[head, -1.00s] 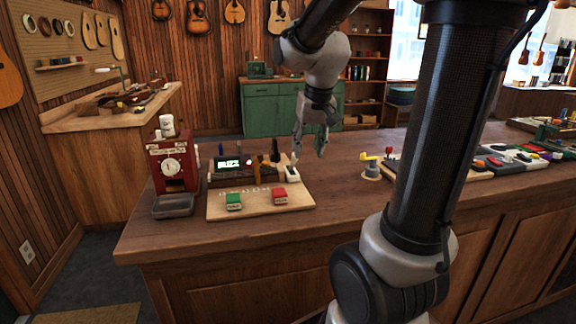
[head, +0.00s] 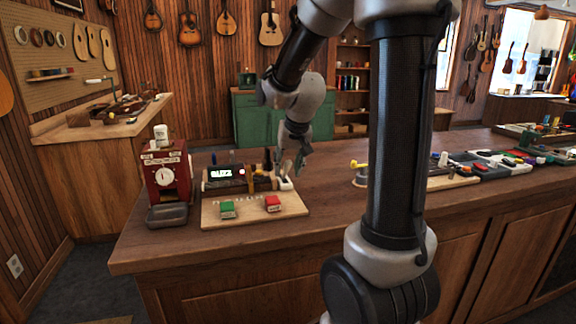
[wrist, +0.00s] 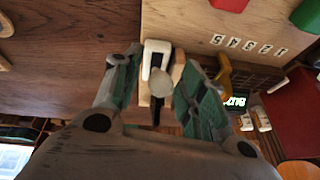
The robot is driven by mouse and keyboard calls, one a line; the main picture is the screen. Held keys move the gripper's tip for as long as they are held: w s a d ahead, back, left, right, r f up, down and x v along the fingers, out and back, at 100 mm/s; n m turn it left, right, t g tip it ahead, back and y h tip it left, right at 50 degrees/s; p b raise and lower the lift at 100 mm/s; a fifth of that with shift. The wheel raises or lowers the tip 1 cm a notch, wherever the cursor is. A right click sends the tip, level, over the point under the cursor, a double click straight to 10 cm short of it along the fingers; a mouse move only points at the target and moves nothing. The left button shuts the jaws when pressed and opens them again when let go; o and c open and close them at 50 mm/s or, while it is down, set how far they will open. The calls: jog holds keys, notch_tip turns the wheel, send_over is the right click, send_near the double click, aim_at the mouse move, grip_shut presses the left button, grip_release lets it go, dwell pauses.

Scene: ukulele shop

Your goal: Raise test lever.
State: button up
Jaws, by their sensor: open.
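A wooden test board (head: 250,217) lies on the counter and carries a display unit (head: 222,173), a green block (head: 227,209) and a red block (head: 272,203). At its right end is a white-framed fixture (head: 285,184), which I take to be the test lever's mount. In the wrist view, this fixture (wrist: 150,48) has a pale round knob (wrist: 160,83) and a dark stem below it. My gripper (head: 292,165) is open just above the fixture. In the wrist view, the knob shows between my spread fingers (wrist: 155,88); contact cannot be told.
A yellow-orange upright (wrist: 224,72) stands close beside one finger. A red machine with a dial (head: 166,178) stands left of the board. A yellow-handled device (head: 361,172) is to the right. Bare counter (head: 325,200) lies between it and the board.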

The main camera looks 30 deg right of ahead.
jog(key=shift+c, duration=0.4)
grip_shut()
